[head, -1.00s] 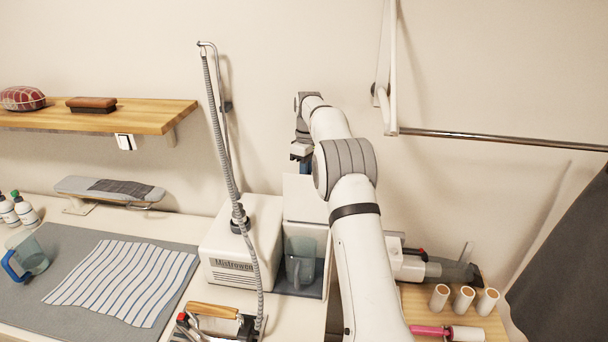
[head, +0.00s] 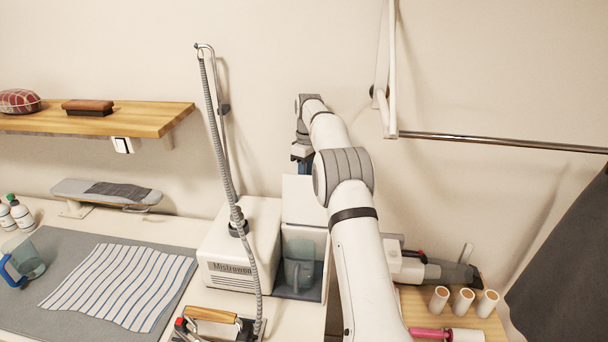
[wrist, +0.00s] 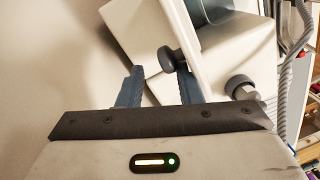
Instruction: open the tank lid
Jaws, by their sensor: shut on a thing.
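The tank lid (head: 303,200) appears as a pale upright panel above the front of the tank unit, right of the white Mistrowen box (head: 232,272). In the wrist view the lid (wrist: 205,75) is a white slab with a round dark knob (wrist: 170,59) beside the fingertips. My gripper (head: 302,163) is at the top of the panel, near the wall.
A grey hose (head: 224,150) rises left of my arm. An iron (head: 213,322) lies in front of the box. A metal rail (head: 500,141), cordless vacuum (head: 435,270) and several white rolls (head: 464,299) are to the right. The wall is close behind my gripper.

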